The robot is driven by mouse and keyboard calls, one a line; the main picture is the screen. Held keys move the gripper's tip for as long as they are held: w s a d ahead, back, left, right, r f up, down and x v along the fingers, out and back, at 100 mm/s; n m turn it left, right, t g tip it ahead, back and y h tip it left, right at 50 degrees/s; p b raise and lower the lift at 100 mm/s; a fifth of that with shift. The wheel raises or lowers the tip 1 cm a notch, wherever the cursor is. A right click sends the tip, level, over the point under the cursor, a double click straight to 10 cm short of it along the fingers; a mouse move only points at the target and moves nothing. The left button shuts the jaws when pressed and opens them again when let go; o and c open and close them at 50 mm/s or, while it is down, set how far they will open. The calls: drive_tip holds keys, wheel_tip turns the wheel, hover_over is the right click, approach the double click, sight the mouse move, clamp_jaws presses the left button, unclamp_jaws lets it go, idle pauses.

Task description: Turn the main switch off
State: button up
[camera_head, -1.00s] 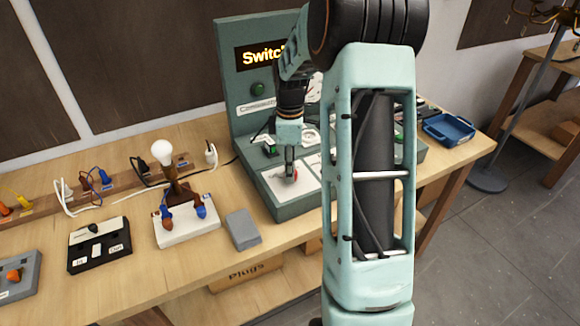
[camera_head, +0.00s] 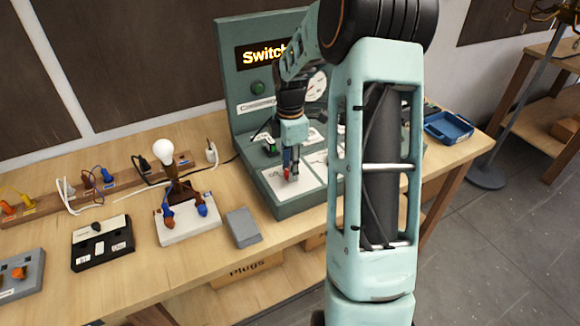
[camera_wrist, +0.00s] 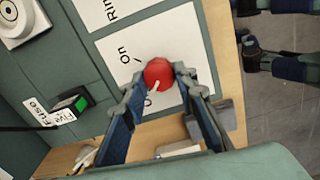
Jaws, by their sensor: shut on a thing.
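The main switch is a round red knob (camera_wrist: 159,73) on a white plate (camera_wrist: 110,20) lettered "On", with a second label mostly hidden behind the knob and a finger. A short white mark on the knob points to the lower left in the wrist view, toward the half-hidden label and not toward the "On" tick. My gripper (camera_wrist: 160,84) has its two fingers on either side of the knob and is shut on it. In the head view my gripper (camera_head: 291,174) points straight down at the front of the green switch console (camera_head: 300,203); the knob is largely covered there.
A blue tray (camera_head: 448,128) stands at the right.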

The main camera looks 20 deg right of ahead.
drive_tip(key=o, duration=1.2)
drive_tip(key=shift+c, duration=0.2)
wheel_tip(320, 180, up, 12)
